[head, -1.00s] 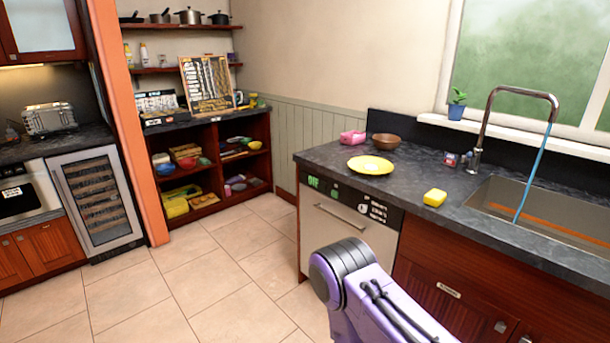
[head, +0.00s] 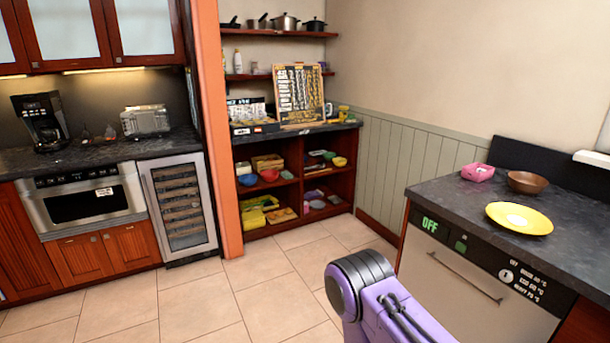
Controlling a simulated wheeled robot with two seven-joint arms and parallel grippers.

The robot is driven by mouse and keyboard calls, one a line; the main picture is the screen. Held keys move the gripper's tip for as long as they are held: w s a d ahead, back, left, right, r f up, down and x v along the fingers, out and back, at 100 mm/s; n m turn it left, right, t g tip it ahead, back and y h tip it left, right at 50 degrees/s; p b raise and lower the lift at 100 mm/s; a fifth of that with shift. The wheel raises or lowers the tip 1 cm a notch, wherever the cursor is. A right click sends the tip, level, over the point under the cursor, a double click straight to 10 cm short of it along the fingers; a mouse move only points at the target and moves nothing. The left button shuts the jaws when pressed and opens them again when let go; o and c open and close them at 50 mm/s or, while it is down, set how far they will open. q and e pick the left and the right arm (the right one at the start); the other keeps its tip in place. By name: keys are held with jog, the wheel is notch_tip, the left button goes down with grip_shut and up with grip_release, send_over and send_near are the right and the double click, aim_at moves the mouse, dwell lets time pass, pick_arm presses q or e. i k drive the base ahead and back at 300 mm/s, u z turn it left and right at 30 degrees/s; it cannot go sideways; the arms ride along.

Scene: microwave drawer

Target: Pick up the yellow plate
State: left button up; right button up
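The yellow plate (head: 519,218) lies flat on the dark countertop (head: 440,192) at the right, above the dishwasher. It has a pale spot in its middle, which may be a reflection. A purple link of my arm with a black joint shows at the bottom centre, in front of the counter and apart from the plate. Neither of my grippers is in view.
A brown bowl (head: 528,182) and a pink container (head: 478,172) stand behind the plate. The dishwasher (head: 475,285) front is closed. Open tiled floor (head: 230,300) lies left of the counter. A shelf unit (head: 300,190), wine cooler (head: 180,208) and built-in oven (head: 85,198) stand further back.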

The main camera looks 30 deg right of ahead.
aim_at(538, 224)
jog(key=z, duration=0.05)
jog(key=i, duration=1.75)
jog(key=z, duration=0.7)
jog(key=i, duration=0.85)
jog(key=z, duration=1.65)
jog(key=i, duration=0.85)
jog(key=z, duration=0.75)
